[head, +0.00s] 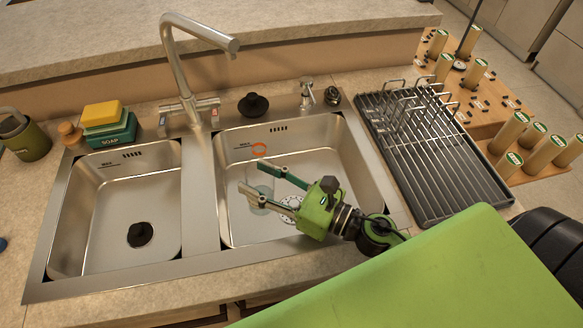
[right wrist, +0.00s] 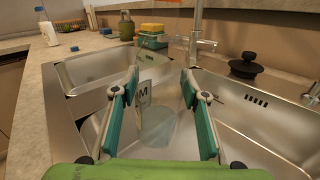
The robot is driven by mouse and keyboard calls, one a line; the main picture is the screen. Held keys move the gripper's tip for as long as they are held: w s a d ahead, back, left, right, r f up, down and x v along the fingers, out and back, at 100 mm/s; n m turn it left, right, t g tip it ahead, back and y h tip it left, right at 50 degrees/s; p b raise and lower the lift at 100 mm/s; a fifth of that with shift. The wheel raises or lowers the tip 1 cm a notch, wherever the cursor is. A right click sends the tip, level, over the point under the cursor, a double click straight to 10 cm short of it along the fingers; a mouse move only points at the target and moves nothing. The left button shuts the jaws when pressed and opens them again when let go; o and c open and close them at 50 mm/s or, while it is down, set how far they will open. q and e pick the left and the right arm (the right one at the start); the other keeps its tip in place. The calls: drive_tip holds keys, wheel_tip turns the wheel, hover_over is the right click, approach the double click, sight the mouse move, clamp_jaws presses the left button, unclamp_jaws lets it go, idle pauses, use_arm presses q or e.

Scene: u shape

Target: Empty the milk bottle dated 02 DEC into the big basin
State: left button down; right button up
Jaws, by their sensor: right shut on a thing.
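My right gripper (head: 262,178) reaches over the big basin (head: 333,170), the right-hand one of the two. It is shut on a clear, see-through bottle (head: 263,197), which is hard to make out. In the right wrist view the fingers (right wrist: 160,88) lie on either side of the bottle (right wrist: 165,128). A pale label with a dark "M" shows there, but no date is readable. I cannot tell the bottle's exact tilt or whether liquid is left in it. My left gripper is not in view.
The small basin (head: 107,215) lies left, with a dark drain. The tap (head: 172,60) rises behind. Sponges (head: 105,118), a black stopper (head: 253,105) and a soap pump (head: 307,95) line the back. A drying rack (head: 440,160) stands right. A white bottle (right wrist: 48,30) stands on the counter far left.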

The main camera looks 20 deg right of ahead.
drive_tip(key=shift+r+m+p, duration=0.2)
drive_tip(key=shift+r+m, duration=0.1)
drive_tip(key=shift+m, duration=0.5)
drive_tip(key=shift+r+m+p, duration=0.15)
drive_tip(key=shift+r+m, duration=0.1)
drive_tip(key=shift+m, duration=0.55)
drive_tip(key=shift+w+d+r+m+t+p, duration=0.1)
drive_tip(key=shift+r+m+t+p, duration=0.25)
drive_tip(key=shift+m, duration=0.35)
drive_tip(key=shift+d+f+m, duration=0.15)
drive_tip(key=shift+f+m, duration=0.15)
drive_tip(key=shift+m, duration=0.7)
drive_tip(key=shift+a+r+m+t+p, duration=0.2)
drive_tip(key=shift+r+m+p, duration=0.15)
drive_tip(key=shift+m, duration=0.2)
drive_tip(key=shift+a+r+m+t+p, duration=0.1)
drive_tip(key=shift+r+m+t+p, duration=0.1)
drive_tip(key=shift+r+m, duration=0.3)
drive_tip(key=shift+a+f+m, duration=0.1)
drive_tip(key=shift+f+m, duration=0.2)
drive_tip(key=shift+m, duration=0.05)
drive_tip(key=shift+s+a+m, duration=0.2)
drive_tip(key=shift+s+m, duration=0.05)
drive_tip(key=shift+m, duration=0.45)
drive_tip(key=shift+s+a+f+m+t+h, duration=0.15)
drive_tip(key=shift+a+m+t+h, duration=0.1)
drive_tip(key=shift+m, duration=0.65)
drive_tip(key=shift+s+a+r+m+t+h, duration=0.1)
drive_tip(key=shift+a+m+t+h, duration=0.1)
drive_tip(key=shift+m, duration=0.7)
